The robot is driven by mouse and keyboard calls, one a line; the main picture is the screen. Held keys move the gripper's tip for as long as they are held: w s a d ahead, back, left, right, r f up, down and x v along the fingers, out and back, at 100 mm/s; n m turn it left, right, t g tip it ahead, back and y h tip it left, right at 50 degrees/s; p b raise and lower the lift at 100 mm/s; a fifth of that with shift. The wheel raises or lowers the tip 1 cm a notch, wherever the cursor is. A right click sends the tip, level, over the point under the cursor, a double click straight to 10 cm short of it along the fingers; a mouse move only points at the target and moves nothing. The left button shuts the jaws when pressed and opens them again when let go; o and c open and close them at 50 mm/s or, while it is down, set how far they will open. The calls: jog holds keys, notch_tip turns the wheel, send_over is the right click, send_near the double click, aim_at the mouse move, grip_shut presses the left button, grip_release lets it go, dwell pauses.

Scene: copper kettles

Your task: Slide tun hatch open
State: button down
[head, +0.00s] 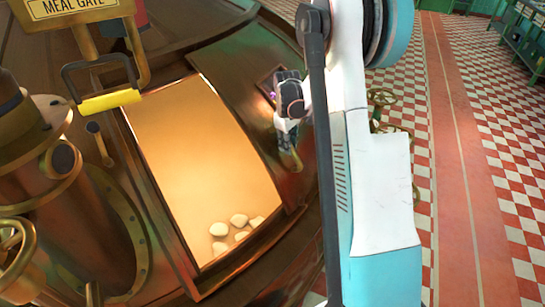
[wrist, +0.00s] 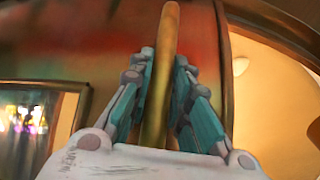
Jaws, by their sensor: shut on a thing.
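The copper tun hatch (head: 228,98) is a curved panel lying to the right of a wide opening (head: 190,150) in the tun. The opening shows a glowing golden inside. My gripper (head: 288,128) is at the right part of the hatch, partly hidden by my arm. In the wrist view my gripper (wrist: 164,62) has its teal fingers on both sides of the upright brass handle bar (wrist: 166,30), shut on it. The hatch's reddish-green surface (wrist: 85,50) fills the background there, and the bright opening (wrist: 262,100) shows at right.
Several pale lumps (head: 238,220) show at the opening's lower end. A yellow-gripped lever (head: 110,101) and a "MEAL GATE" sign (head: 72,8) stand at left, near brass pipework. Checkered floor (head: 500,150) lies clear at right, with green benches (head: 520,40) far back.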

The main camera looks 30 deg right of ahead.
jog(key=d, duration=0.1)
jog(key=w+d, duration=0.1)
jog(key=d, duration=0.2)
jog(key=shift+w+d+f, duration=0.1)
jog(key=shift+w+d, duration=0.2)
jog(key=shift+w, duration=0.05)
jog(key=shift+s, duration=0.1)
jog(key=c, duration=1.5)
grip_release()
jog(key=shift+s+d, duration=0.1)
jog(key=shift+d, duration=0.1)
jog(key=shift+a, duration=0.1)
jog(key=shift+r, duration=0.55)
jog(key=r, duration=1.1)
jog(key=shift+s+a, duration=0.1)
jog(key=shift+a, duration=0.3)
jog(key=shift+f, duration=0.1)
